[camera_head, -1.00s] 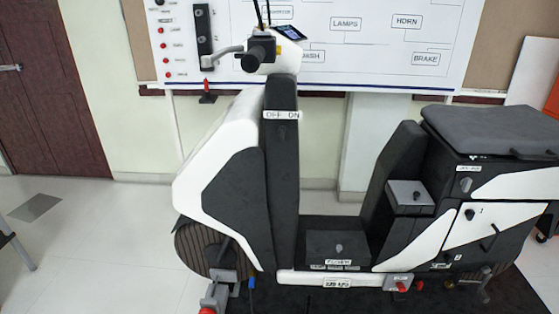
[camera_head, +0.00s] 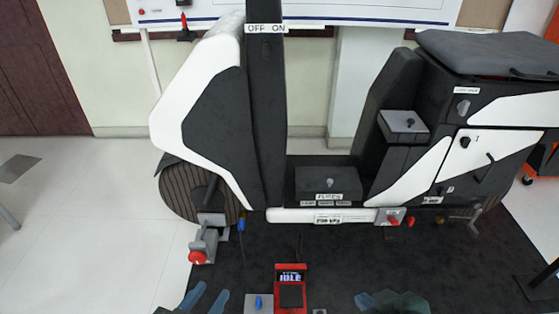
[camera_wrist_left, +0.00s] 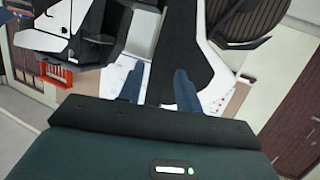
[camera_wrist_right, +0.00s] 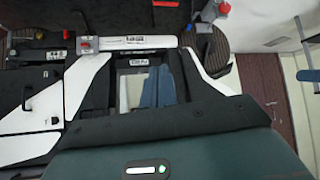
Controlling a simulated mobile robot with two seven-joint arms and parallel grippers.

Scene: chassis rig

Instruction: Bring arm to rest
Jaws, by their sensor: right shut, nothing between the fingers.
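My left gripper (camera_head: 206,298) shows at the bottom edge of the head view, in front of the scooter's front wheel. In the left wrist view its two blue fingers (camera_wrist_left: 158,86) stand apart with nothing between them. My right gripper (camera_head: 393,303) shows at the bottom edge, right of centre, over the dark mat. In the right wrist view its blue fingers (camera_wrist_right: 158,86) are together and empty. Both grippers appear clear of the scooter rig (camera_head: 205,110). Most of both arms is out of the head view.
The black and white scooter rig fills the middle and right on a dark mat (camera_head: 350,255). A red meter reading IDLE (camera_head: 291,290) lies between my grippers. A clamp with a red knob (camera_head: 198,257) is at the front wheel.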

